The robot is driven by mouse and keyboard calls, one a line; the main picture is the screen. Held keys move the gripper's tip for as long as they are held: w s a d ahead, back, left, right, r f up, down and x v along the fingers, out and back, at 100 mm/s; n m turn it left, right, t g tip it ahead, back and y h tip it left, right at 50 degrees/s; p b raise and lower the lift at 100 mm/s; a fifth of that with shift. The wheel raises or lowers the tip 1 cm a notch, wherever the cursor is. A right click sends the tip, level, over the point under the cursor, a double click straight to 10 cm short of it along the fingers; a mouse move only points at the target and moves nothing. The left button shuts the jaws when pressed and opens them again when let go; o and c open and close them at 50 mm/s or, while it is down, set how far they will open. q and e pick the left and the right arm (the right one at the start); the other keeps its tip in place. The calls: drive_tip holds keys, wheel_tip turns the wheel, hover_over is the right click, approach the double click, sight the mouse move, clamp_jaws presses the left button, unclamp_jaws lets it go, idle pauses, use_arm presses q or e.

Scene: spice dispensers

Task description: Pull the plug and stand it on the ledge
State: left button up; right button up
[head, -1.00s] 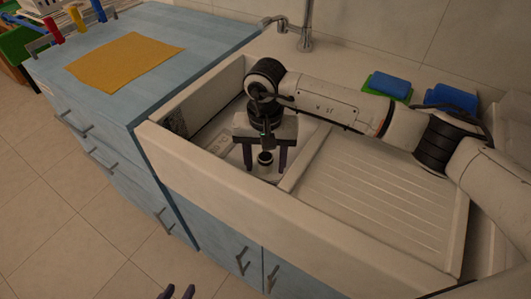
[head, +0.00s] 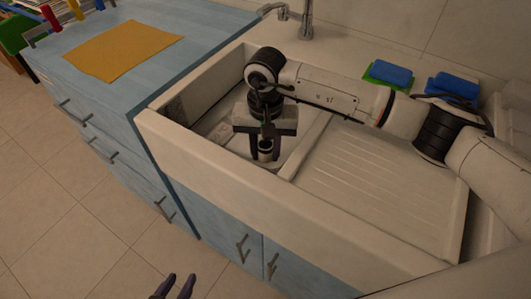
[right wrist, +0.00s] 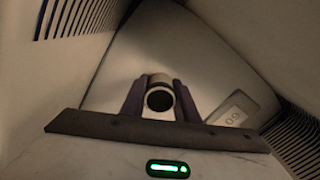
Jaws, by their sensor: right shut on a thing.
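The plug (head: 265,146) is a small light cylinder with a dark top, upright low in the left basin of the white sink (head: 200,160). My right gripper (head: 265,153) points down into the basin and is shut on the plug, one finger on each side. In the right wrist view the plug's round dark end (right wrist: 159,100) shows between the two purple fingers. I cannot tell whether the plug's base still sits in the drain. My left gripper (head: 178,287) is at the bottom edge of the head view, its fingers apart and empty, over the floor.
The sink's front rim (head: 300,210) and ribbed drainboard (head: 380,185) are bare. A tap (head: 305,25) stands behind. An orange cloth (head: 122,50) lies on the blue counter (head: 205,35). A small grey label (right wrist: 232,115) shows near the plug.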

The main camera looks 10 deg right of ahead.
sight(266, 144)
drive_tip(key=shift+r+p, duration=0.5)
drive_tip(key=shift+r, duration=1.1)
drive_tip(key=shift+r+p, duration=0.7)
drive_tip(key=shift+r, duration=1.15)
